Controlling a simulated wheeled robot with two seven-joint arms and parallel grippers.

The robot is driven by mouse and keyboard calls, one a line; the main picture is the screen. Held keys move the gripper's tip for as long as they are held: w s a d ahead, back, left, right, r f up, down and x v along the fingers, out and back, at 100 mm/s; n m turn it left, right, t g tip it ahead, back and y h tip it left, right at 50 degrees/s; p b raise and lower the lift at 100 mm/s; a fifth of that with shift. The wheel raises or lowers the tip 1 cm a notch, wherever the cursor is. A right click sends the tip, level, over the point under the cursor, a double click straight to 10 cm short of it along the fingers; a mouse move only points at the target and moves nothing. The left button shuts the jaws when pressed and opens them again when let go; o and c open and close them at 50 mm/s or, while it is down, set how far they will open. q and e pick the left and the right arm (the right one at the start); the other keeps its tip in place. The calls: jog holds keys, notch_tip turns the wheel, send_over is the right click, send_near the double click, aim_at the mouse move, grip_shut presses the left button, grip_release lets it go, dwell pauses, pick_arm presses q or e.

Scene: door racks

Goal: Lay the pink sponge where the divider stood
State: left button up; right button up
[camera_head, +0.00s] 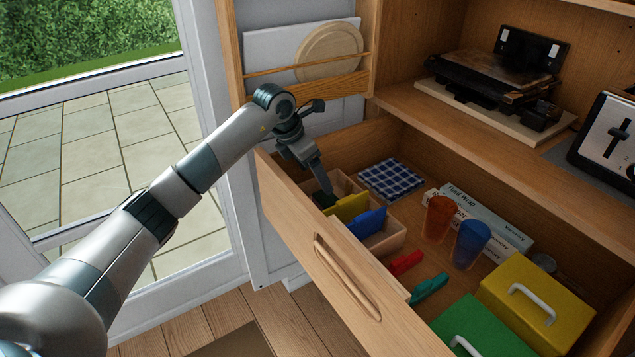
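No pink sponge shows in this view. A wooden box (397,239) stands in the open drawer. It holds a dark green piece (322,200), a yellow piece (350,206) and a blue piece (368,222); I cannot tell which, if any, is a divider. My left gripper (323,186) reaches down over the drawer front to the box's left end. Its fingertips are at the dark green piece. The view does not show whether they are closed on it. The box's inside is partly hidden by the drawer front. My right gripper is out of view.
The drawer front (335,277) has a long handle.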

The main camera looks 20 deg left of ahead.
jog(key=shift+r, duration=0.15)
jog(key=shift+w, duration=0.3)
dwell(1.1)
